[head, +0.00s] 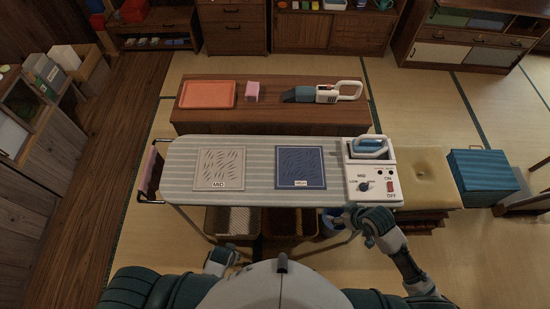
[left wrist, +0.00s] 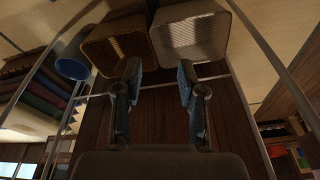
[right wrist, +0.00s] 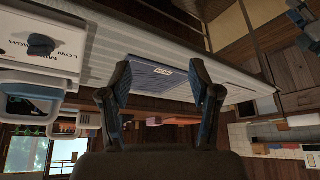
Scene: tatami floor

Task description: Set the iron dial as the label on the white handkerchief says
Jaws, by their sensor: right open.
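The white handkerchief (head: 220,160) lies flat on the left part of the ironing board, and its label (head: 219,184) reads MID. The iron dial (head: 363,187) is a dark knob on the white panel of the iron station (head: 375,196), with LOW, MID and HIGH marked around it; its pointer is too small to read. The dial also shows in the right wrist view (right wrist: 41,45). My left gripper (left wrist: 160,75) is open and empty, low in front of the board.
A blue handkerchief (head: 300,160) with a small label lies beside the station. The iron (head: 369,146) rests in the station, and a red switch (head: 391,187) marked ON and OFF sits right of the dial. Baskets (head: 290,222) stand under the board.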

